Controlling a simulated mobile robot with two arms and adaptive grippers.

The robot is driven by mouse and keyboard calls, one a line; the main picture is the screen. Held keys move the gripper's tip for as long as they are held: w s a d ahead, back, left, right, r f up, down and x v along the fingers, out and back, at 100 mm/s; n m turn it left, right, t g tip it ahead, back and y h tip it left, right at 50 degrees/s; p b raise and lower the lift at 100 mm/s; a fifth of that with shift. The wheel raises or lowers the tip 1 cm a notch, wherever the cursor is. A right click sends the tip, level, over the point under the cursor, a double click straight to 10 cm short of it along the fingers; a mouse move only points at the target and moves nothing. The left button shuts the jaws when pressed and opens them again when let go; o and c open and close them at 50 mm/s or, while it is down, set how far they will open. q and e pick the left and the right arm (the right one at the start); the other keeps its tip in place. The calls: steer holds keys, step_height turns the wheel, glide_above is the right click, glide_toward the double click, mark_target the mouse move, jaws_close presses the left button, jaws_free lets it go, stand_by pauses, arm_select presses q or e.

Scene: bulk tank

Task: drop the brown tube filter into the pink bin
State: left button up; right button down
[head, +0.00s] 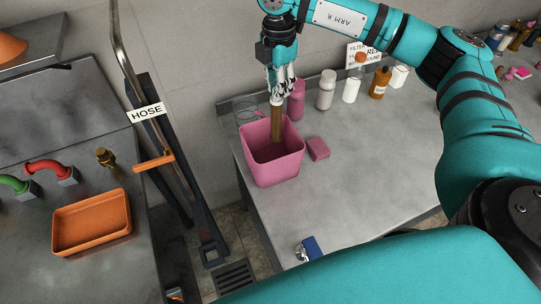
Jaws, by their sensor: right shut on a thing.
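The brown tube filter (277,122) is a slim upright tube in the head view. My right gripper (279,97) is shut on its upper end, pointing down. The pink bin (277,174) stands on the grey counter, below the gripper. The filter's lower part shows against the inside of the bin, within its opening. I cannot tell whether its lower end touches the bin's floor. My left gripper is out of view.
A pink bottle (297,101) stands just behind the bin, and a pink block (318,148) lies right of it. White bottles and a brown bottle (379,82) line the counter's back. An orange tray (92,222) sits on the left counter. The counter's front middle is mostly clear.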

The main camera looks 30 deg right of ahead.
steer(key=shift+s+a, duration=0.1)
steer(key=c, duration=1.6)
jaws_free()
steer(key=o, duration=0.5)
steer(key=shift+c, duration=0.2)
steer(key=shift+r, duration=0.25)
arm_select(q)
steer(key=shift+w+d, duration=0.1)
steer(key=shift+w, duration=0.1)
arm_select(e)
step_height(320, 180, up, 12)
steer(key=shift+f, duration=0.2)
steer(key=shift+f, duration=0.1)
